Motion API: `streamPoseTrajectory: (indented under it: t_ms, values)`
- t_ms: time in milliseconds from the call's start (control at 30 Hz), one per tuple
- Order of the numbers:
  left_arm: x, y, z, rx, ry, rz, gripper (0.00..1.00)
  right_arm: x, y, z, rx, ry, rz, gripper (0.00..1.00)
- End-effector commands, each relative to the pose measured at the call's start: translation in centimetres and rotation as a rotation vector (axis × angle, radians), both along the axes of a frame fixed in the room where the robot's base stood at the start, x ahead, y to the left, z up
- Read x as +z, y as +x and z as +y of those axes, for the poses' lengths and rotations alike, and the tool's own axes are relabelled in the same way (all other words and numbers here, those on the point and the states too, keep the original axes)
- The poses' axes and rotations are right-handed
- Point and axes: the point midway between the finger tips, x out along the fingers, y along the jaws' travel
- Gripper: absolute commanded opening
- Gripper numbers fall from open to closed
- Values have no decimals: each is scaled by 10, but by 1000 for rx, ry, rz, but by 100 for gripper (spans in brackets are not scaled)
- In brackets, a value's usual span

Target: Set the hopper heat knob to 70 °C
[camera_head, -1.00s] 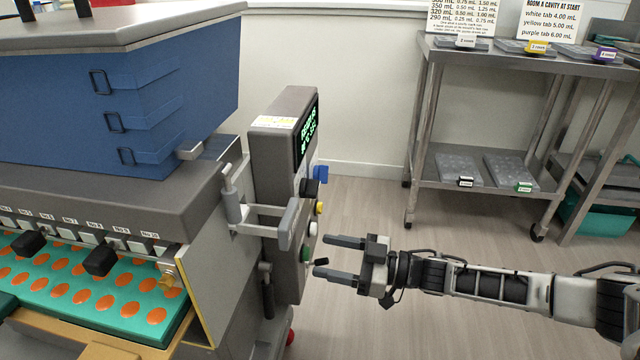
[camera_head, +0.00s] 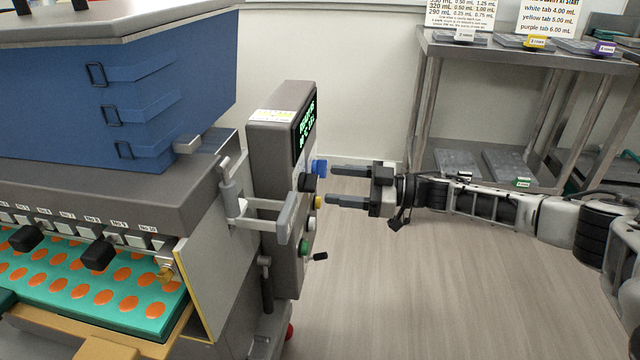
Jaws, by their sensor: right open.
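The control box (camera_head: 268,150) stands at the right end of the depositor, with a display of green text (camera_head: 305,128) on its right face. Below the display are a blue knob (camera_head: 320,167), a black knob (camera_head: 308,183), a yellow button (camera_head: 318,202) and a green button (camera_head: 304,247). Which knob sets the hopper heat cannot be read. My right gripper (camera_head: 338,185) is open and empty, its fingers pointing left at the blue and black knobs. Its fingertips are close to them; contact cannot be told. My left gripper is not in view.
A grey bracket handle (camera_head: 262,210) sticks out beside the control box. A small black lever (camera_head: 318,256) juts out low on the panel. The blue hopper (camera_head: 120,95) is at left. A steel rack (camera_head: 500,60) stands at the back right, with clear floor (camera_head: 400,290) before it.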

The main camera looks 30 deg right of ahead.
Motion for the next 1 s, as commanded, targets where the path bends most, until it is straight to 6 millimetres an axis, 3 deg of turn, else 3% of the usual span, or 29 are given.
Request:
streamPoseTrajectory:
  t_ms: [233, 667, 833, 1000]
  values:
    - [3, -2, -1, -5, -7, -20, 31, 0, 22, 29, 0, 2, 0, 64]
    - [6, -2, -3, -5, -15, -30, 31, 0, 28, 36, -1, 0, 1, 64]
    - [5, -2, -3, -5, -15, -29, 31, 0, 27, 36, -1, 1, 1, 19]
    - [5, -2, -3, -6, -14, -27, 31, 0, 27, 36, -1, -1, -2, 19]
